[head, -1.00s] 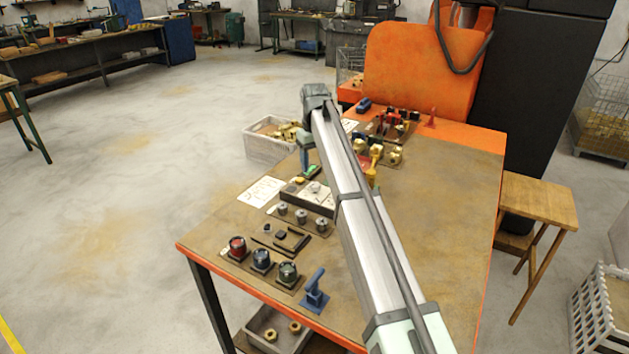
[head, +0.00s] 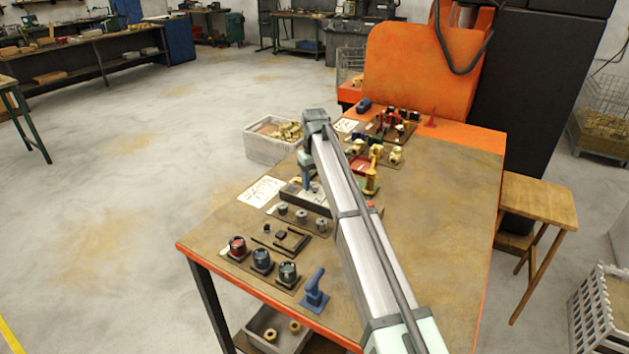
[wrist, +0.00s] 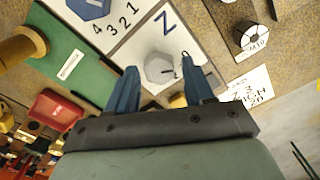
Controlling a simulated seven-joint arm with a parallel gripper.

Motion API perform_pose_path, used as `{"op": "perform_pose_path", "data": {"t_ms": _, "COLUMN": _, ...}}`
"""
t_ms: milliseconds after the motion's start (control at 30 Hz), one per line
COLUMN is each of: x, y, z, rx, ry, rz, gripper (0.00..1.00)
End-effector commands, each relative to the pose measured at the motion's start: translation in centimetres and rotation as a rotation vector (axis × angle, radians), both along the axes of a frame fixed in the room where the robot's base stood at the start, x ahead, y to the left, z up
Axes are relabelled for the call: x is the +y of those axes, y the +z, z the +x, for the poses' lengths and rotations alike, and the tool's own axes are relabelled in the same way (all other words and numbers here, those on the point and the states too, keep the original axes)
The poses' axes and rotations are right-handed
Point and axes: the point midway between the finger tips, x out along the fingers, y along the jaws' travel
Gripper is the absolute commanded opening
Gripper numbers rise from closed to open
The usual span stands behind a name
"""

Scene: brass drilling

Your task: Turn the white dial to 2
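The pale grey-white dial (wrist: 159,69) is a faceted knob on a white plate (wrist: 146,40) in the wrist view. A dark mark, possibly a digit, shows beside it near the right finger, but I cannot read its setting. My gripper (wrist: 159,64) is open, with its two blue fingers apart and the dial showing between their tips. I cannot tell whether a finger touches it. In the head view my gripper (head: 306,176) hangs over the dial panel (head: 322,204), partly hidden by my arm.
A blue knob (wrist: 88,8) with the numbers 1 to 4 sits beside the white plate. Red, blue and green round knobs (head: 262,259) stand at the table's front left.

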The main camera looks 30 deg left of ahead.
Motion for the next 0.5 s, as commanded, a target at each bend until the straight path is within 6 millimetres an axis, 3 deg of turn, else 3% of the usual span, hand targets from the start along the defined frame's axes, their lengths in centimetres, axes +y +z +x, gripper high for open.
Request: {"op": "perform_pose_path", "data": {"t_ms": 500, "x": 0.00, "y": 0.01, "z": 0.00, "rx": 0.000, "ry": 0.000, "rz": 0.000, "gripper": 0.04}}
